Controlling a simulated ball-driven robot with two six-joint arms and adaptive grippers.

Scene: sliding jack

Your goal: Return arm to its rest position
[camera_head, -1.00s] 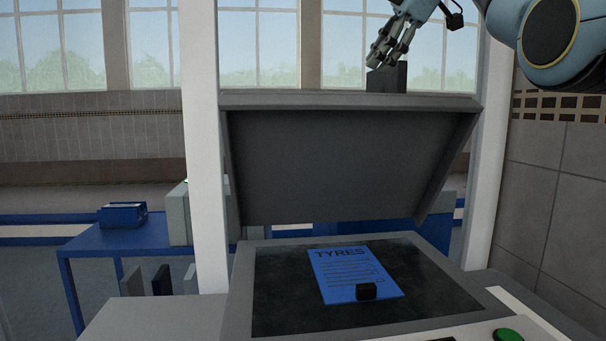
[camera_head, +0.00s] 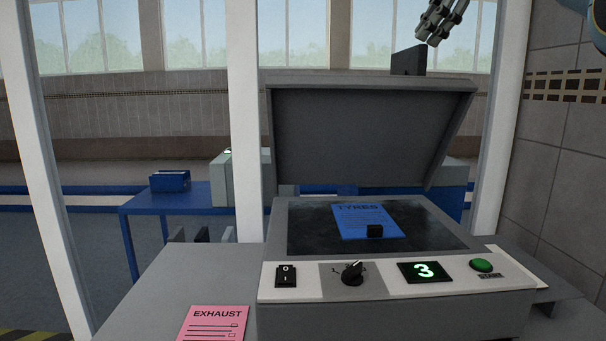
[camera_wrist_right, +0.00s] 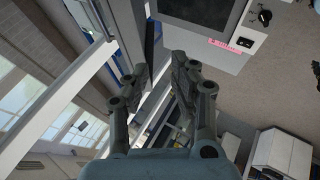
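My right gripper (camera_head: 432,38) is at the top of the head view, just above and right of the dark handle block (camera_head: 408,61) on the raised grey lid (camera_head: 360,135). A small gap shows between the fingers and the block. In the right wrist view the gripper (camera_wrist_right: 162,72) has its two fingers apart with nothing held between them. My right arm is mostly out of the head view. My left gripper and arm are not in view.
The front has a dial (camera_head: 352,272), a display reading 3 (camera_head: 424,271) and a green button (camera_head: 481,265). A pink EXHAUST sheet (camera_head: 213,323) lies left. White posts (camera_head: 243,120) flank the lid.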

